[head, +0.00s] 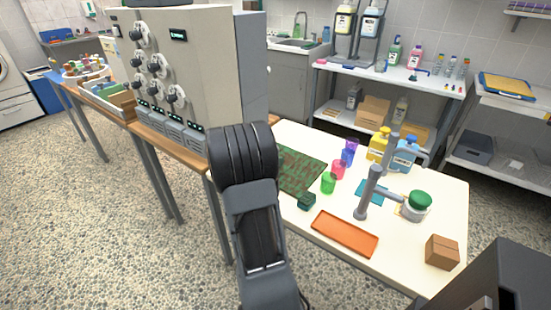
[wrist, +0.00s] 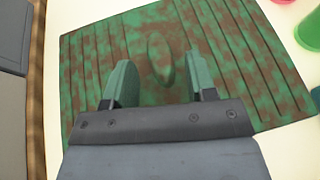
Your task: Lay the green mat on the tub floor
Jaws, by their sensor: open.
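The green mat (head: 302,170), mottled green and brown with ridges, lies flat on the white table, partly hidden behind my arm in the head view. In the wrist view the mat (wrist: 85,55) fills most of the picture, with a raised oval grip (wrist: 160,58) in its middle. My gripper (wrist: 161,82) is open over the mat, one finger on each side of the oval grip. Whether the fingers touch the mat I cannot tell. In the head view my arm hides the gripper. I cannot make out a tub in either view.
Green (head: 328,183), pink and purple cups stand right of the mat. A dark green block (head: 306,201) sits near its front corner. An orange tray (head: 345,233), a grey stand (head: 367,195), bottles and a brown box (head: 442,252) share the table. A tall dialled machine (head: 205,60) stands left.

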